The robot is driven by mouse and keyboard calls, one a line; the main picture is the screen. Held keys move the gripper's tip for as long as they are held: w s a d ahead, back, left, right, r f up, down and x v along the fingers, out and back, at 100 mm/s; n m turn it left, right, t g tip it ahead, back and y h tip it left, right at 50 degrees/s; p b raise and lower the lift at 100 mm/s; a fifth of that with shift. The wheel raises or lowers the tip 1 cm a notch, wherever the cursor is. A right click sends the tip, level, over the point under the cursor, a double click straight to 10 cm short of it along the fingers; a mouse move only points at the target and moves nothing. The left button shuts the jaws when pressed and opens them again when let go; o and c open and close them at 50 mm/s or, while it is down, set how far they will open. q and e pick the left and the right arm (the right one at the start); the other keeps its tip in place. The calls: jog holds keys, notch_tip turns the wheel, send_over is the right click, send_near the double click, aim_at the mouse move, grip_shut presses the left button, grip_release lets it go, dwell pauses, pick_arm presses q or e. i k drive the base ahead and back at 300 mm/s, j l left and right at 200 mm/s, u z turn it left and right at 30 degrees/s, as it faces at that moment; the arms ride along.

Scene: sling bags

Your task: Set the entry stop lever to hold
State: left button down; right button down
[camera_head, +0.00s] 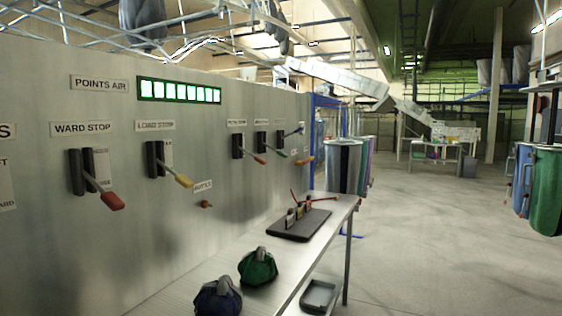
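A grey wall panel (60,240) fills the left side and carries a row of levers on black slotted mounts. A red-handled lever (111,200) slants down under a "WARD STOP" label (83,128). A yellow-handled lever (182,180) slants down under a label (155,126) that is hard to read. Further along are smaller levers with an orange handle (259,160), a green handle (281,153) and a blue handle (297,131). Their labels are too small to read, so I cannot tell which is the entry stop lever. Neither gripper is in view.
A narrow table (190,290) runs along the panel. It holds a dark blue bag (217,298), a green bag (258,267) and a dark tray (300,225) with small items. Open floor (430,240) lies right.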

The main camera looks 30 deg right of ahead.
aim_at(280, 153)
jog(key=i+l, duration=0.2)
jog(key=l, duration=0.2)
jog(key=i+l+u, duration=0.15)
jog(key=l, duration=0.3)
jog(key=i+l, duration=0.25)
jog(key=l, duration=0.15)
jog(key=i+l+u, duration=0.15)
jog(key=l, duration=0.3)
jog(key=i+l, duration=0.2)
jog(key=l, duration=0.25)
jog(key=i+l+u, duration=0.1)
jog(key=l, duration=0.4)
jog(key=i+l+u, duration=0.1)
jog(key=l, duration=0.35)
jog(key=i+l, duration=0.25)
jog(key=l, duration=0.25)
jog(key=u, duration=0.05)
